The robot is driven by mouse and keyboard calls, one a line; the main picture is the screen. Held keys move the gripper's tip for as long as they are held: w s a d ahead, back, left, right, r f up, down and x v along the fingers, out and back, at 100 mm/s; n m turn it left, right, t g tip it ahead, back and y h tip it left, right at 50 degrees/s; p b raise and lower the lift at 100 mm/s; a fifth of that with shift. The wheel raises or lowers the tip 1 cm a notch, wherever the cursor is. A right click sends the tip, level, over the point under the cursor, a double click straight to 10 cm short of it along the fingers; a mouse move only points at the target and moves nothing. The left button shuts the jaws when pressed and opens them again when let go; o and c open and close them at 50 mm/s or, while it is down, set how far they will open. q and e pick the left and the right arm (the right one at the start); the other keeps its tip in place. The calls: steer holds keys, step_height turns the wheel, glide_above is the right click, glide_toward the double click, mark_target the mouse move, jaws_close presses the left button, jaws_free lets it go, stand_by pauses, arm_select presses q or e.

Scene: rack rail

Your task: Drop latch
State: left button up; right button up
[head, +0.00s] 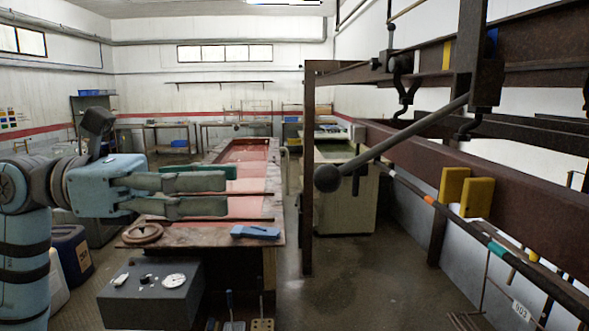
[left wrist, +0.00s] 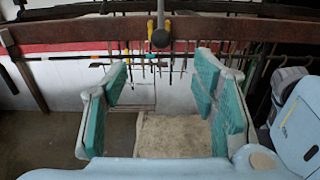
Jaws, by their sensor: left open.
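A dark lever with a round ball knob (head: 327,178) slants down to the left from a pivot block (head: 487,84) on the rusty rack; it looks like the latch. In the left wrist view the knob (left wrist: 160,38) shows beyond the fingers, near the middle and in front of the rusty beam. My left gripper (head: 230,190) is open and empty, to the left of the knob in the head view and apart from it. Its teal-padded fingers (left wrist: 162,72) spread wide in the left wrist view. My right gripper is not in view.
A red-topped workbench (head: 240,213) with a blue tool (head: 255,232) lies beyond my left gripper. The floor (head: 350,275) at centre is clear.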

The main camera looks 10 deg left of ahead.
mark_target(315, 179)
arm_select(q)
steer(key=p+x, duration=0.3)
steer(key=x, duration=0.9)
steer(key=shift+r, duration=0.15)
steer(key=shift+a, duration=0.1)
steer(key=c, duration=1)
